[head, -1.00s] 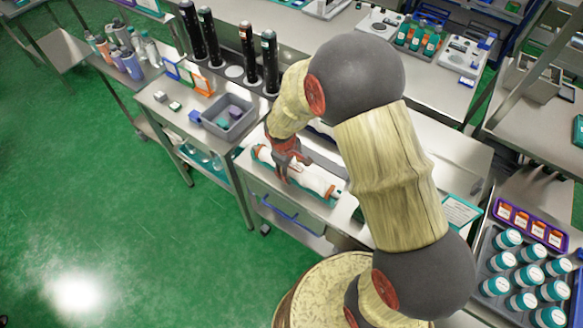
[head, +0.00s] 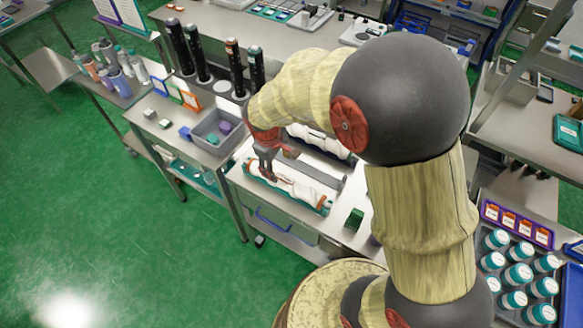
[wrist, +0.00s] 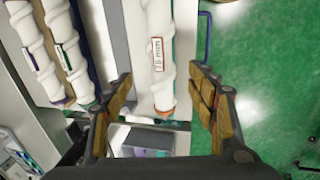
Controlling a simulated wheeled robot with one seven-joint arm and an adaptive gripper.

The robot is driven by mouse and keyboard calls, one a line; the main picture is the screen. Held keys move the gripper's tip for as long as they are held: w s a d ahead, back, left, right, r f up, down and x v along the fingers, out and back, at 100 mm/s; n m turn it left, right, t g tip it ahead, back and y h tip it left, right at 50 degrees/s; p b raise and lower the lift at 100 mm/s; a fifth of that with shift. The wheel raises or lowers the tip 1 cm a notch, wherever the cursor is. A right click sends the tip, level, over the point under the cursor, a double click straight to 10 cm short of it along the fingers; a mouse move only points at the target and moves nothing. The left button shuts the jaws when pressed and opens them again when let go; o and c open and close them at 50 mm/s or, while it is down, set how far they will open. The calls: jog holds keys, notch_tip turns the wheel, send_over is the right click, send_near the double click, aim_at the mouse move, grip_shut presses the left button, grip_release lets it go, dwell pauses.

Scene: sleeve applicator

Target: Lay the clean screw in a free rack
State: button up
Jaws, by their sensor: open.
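A white spiral screw (head: 297,187) with orange end parts lies along a teal rack at the front edge of the bench. In the wrist view this screw (wrist: 157,65) bears a "76 mm" label. My gripper (head: 268,172) is over its left part. In the wrist view my gripper (wrist: 163,100) is open, one finger on each side of the screw's near end, with gaps on both sides. Behind it lies a bare grey strip (head: 325,177), perhaps an empty rack.
A grey bin (head: 207,143) with purple and teal items stands left of the racks. Tall dark cylinders (head: 200,55) stand behind it. A green block (head: 354,218) sits at the bench's right. A tray of teal-lidded jars (head: 515,275) is at far right.

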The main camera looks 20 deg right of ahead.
jog(key=s+d+r+m+t, duration=0.15)
jog(key=s+r, duration=0.25)
jog(key=r, duration=0.4)
jog(key=s+r+m+t, duration=0.15)
jog(key=s+r, duration=0.25)
jog(key=r, duration=0.4)
jog(key=s+r+m+t+y, duration=0.1)
jog(key=s+r+m, duration=0.3)
jog(key=s+r, duration=0.3)
jog(key=s, duration=0.5)
jog(key=shift+s+d+r+y, duration=0.15)
jog(key=shift+s+r+y, duration=0.1)
jog(key=shift+y, duration=0.15)
jog(key=shift+f, duration=0.1)
notch_tip(320, 180, down, 8)
jog(key=b, duration=0.7)
jog(key=shift+r+b, duration=0.2)
jog(key=shift+b, duration=0.15)
